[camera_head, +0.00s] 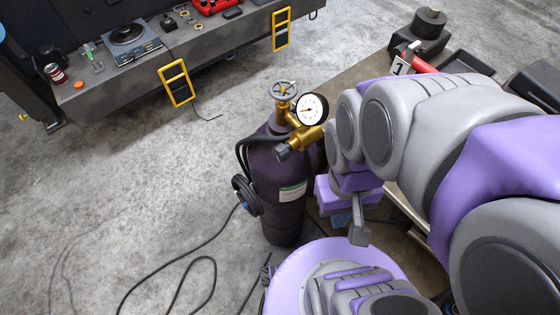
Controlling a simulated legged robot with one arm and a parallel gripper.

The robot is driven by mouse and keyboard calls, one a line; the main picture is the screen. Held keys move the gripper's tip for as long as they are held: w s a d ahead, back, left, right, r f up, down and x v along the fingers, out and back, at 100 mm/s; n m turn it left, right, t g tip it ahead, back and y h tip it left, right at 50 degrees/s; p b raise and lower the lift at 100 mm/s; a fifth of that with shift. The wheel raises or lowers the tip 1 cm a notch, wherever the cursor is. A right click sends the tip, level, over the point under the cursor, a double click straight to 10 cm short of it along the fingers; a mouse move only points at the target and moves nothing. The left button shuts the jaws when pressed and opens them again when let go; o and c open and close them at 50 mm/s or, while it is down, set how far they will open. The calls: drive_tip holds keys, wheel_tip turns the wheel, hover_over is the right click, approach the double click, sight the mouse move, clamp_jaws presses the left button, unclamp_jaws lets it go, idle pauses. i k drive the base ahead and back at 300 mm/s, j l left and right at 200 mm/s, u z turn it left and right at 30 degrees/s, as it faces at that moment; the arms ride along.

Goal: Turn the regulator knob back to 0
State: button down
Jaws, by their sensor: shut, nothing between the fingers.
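A dark purple gas cylinder (280,205) stands upright on the floor near the middle. Its brass regulator (309,137) carries a white round gauge (311,108); its reading is too small to tell. A dark regulator knob (283,151) sticks out at the lower left of the brass body. A grey handwheel (284,91) tops the valve. My gripper (359,233) hangs to the right of the cylinder, lower in the picture than the knob and apart from it. It looks shut, with nothing in it. My arm hides part of the regulator's right side.
Black hoses (244,190) hang on the cylinder's left, and a cable (180,262) lies across the floor. A workbench (190,60) with tools stands at the upper left. A table (372,76) with parts is behind my arm. The floor left of the cylinder is mostly clear.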

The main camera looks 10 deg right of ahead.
sight(281, 152)
drive_tip(key=k+j, duration=0.2)
drive_tip(key=k, duration=0.15)
drive_tip(key=k+j+z, duration=0.15)
drive_tip(key=k, duration=0.25)
drive_tip(key=k+j, duration=0.25)
drive_tip(key=k+j+z, duration=0.05)
drive_tip(key=k, duration=0.05)
